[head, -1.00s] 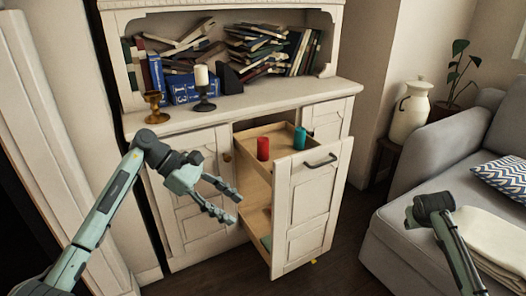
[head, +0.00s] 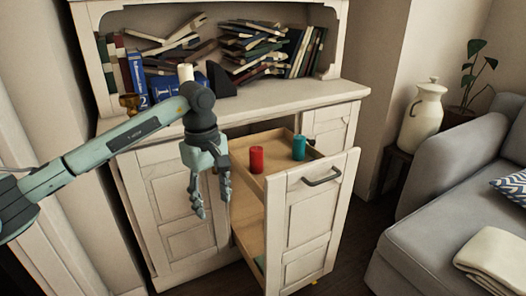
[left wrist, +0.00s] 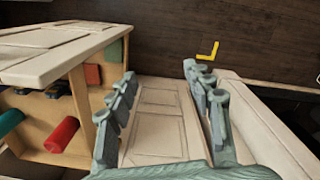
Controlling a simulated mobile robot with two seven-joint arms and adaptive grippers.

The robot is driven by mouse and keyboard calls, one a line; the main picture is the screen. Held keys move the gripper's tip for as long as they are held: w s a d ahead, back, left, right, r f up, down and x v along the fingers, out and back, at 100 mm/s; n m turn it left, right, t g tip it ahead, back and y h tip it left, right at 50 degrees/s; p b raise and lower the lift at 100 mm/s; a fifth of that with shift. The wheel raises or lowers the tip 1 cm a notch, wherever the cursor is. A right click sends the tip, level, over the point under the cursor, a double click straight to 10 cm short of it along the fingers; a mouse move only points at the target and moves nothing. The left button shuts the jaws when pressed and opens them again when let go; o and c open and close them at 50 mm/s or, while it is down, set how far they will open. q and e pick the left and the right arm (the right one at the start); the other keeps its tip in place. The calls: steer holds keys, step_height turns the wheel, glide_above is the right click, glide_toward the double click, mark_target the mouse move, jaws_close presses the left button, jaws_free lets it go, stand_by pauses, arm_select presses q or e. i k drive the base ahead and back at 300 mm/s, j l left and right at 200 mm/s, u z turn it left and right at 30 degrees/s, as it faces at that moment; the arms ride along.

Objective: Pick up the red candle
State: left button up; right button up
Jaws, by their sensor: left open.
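The red candle (head: 256,159) stands upright on the top shelf of the pulled-out drawer unit (head: 307,225), left of a teal candle (head: 299,147). In the left wrist view the red candle (left wrist: 62,135) is at the lower left, outside the jaws, with the teal candle (left wrist: 10,122) further left. My left gripper (head: 212,208) is open and empty, pointing down in front of the cabinet door, left of the drawer unit and lower than the red candle. Its two fingers (left wrist: 165,95) are spread in the left wrist view. My right gripper is not in view now.
The cabinet top (head: 290,98) lies above and behind the drawer. Books (head: 265,50) fill the shelf above it. The drawer front has a dark handle (head: 322,177). A grey sofa (head: 450,185) stands right, with floor between.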

mark_target(255, 152)
steer(key=i+l, duration=0.15)
steer(key=i, duration=0.4)
steer(key=i+l, duration=0.2)
steer(key=i, duration=0.3)
